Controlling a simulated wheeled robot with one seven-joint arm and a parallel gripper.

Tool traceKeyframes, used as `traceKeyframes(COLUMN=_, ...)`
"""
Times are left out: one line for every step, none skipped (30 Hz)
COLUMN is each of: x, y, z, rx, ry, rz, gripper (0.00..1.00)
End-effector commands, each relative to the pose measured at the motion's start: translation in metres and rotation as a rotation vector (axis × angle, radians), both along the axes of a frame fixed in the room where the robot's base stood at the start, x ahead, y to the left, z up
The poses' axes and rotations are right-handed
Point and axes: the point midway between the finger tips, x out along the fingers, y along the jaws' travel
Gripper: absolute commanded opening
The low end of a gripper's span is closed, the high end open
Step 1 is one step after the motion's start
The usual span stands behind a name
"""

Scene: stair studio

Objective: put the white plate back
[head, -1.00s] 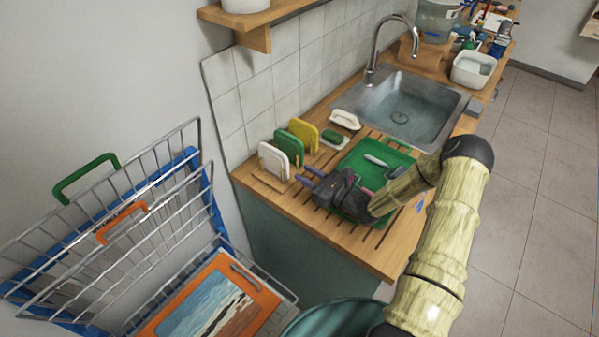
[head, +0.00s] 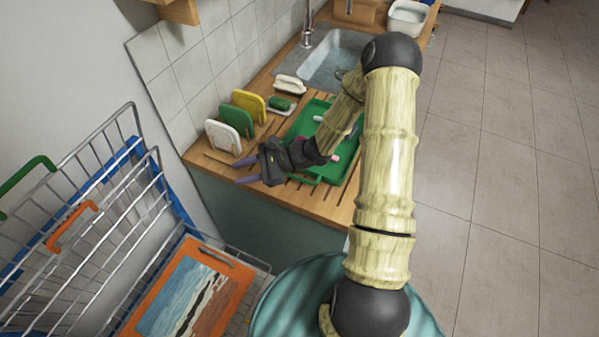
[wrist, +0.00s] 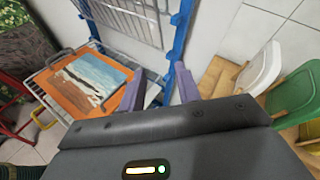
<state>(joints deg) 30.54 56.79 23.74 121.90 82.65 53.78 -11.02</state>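The white plate (head: 222,137) stands upright in a wooden rack on the counter, at the near-left end of a row with a green and a yellow plate. It also shows at the right of the wrist view (wrist: 261,68). My gripper (head: 243,170) has its purple fingers apart, with nothing between them. It is over the counter's near-left edge, in front of the rack and apart from the white plate. In the wrist view the open fingers (wrist: 160,88) point past the rack toward the wire basket.
A green tray (head: 343,172) lies under and behind my gripper, partly hidden by my arm. The sink (head: 335,62) is beyond. A wire basket (head: 140,165) with blue posts and an orange-framed picture (head: 188,290) are at the left. The floor at right is clear.

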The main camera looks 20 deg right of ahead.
Motion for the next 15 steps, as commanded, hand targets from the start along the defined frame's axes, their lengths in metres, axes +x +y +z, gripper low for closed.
traceKeyframes(x=-0.016, y=0.004, z=0.005, rx=-0.077, ry=-0.027, rz=0.085, gripper=0.33)
traceKeyframes(x=-0.026, y=0.004, z=0.006, rx=-0.124, ry=-0.042, rz=0.135, gripper=0.33)
traceKeyframes(x=-0.038, y=0.003, z=0.008, rx=-0.184, ry=-0.064, rz=0.201, gripper=0.33)
traceKeyframes(x=-0.047, y=0.002, z=0.009, rx=-0.230, ry=-0.080, rz=0.249, gripper=0.33)
traceKeyframes(x=-0.056, y=0.000, z=0.011, rx=-0.277, ry=-0.098, rz=0.294, gripper=0.33)
traceKeyframes(x=-0.067, y=-0.003, z=0.012, rx=-0.338, ry=-0.120, rz=0.355, gripper=0.33)
traceKeyframes(x=-0.074, y=-0.006, z=0.014, rx=-0.383, ry=-0.140, rz=0.400, gripper=0.33)
traceKeyframes(x=-0.081, y=-0.010, z=0.016, rx=-0.430, ry=-0.161, rz=0.442, gripper=0.33)
traceKeyframes(x=-0.090, y=-0.015, z=0.019, rx=-0.490, ry=-0.189, rz=0.499, gripper=0.33)
traceKeyframes(x=-0.097, y=-0.019, z=0.021, rx=-0.536, ry=-0.210, rz=0.538, gripper=0.33)
traceKeyframes(x=-0.102, y=-0.024, z=0.023, rx=-0.581, ry=-0.232, rz=0.578, gripper=0.33)
traceKeyframes(x=-0.109, y=-0.031, z=0.027, rx=-0.641, ry=-0.265, rz=0.630, gripper=0.33)
traceKeyframes(x=-0.114, y=-0.036, z=0.030, rx=-0.686, ry=-0.290, rz=0.666, gripper=0.33)
traceKeyframes(x=-0.118, y=-0.041, z=0.034, rx=-0.731, ry=-0.316, rz=0.703, gripper=0.33)
traceKeyframes(x=-0.123, y=-0.049, z=0.038, rx=-0.788, ry=-0.350, rz=0.748, gripper=0.33)
